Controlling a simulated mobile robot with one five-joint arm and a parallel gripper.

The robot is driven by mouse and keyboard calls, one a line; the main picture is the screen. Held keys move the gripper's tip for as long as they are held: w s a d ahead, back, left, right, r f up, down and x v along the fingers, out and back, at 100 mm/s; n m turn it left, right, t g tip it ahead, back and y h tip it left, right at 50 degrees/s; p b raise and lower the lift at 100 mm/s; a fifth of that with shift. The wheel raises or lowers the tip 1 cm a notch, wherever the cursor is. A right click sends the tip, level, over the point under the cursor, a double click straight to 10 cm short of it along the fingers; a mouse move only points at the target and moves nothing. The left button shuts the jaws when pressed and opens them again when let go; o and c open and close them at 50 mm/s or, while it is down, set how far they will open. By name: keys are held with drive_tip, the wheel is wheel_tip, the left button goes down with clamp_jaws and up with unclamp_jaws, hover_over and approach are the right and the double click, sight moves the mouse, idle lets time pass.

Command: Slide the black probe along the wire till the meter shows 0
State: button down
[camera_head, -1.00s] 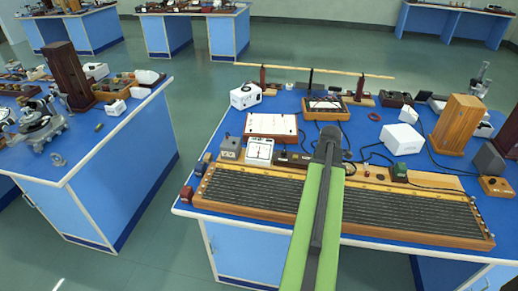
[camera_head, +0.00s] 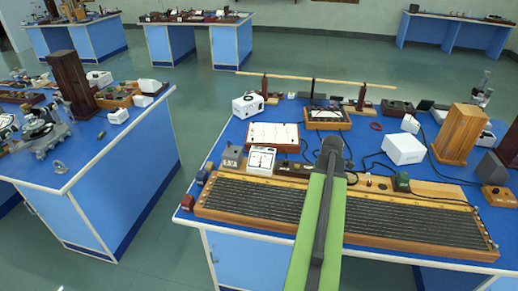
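A long wooden wire board (camera_head: 222,212) with dark parallel strips lies along the front of the blue bench. A white-faced meter (camera_head: 261,160) stands upright behind its left part; its reading is too small to tell. My green arm reaches over the board from the front. Its dark end, my gripper (camera_head: 331,147), is above the back edge of the board, right of the meter. The fingers are too small and dark to tell open from shut. I cannot pick out the black probe; it may be hidden at or behind my gripper.
A grey box (camera_head: 232,157) stands left of the meter, and a white-topped box (camera_head: 273,134) behind it. A white box (camera_head: 404,149), a wooden block (camera_head: 459,134) and dark cables are at the right. Another blue bench (camera_head: 98,170) stands left across a floor gap.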

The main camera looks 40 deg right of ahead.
idle(0.5)
drive_tip(key=c, duration=1.2)
unclamp_jaws()
drive_tip(key=shift+r, duration=0.1)
wheel_tip(320, 180, up, 17)
drive_tip(key=p, duration=1.7)
drive_tip(key=shift+w, duration=0.1)
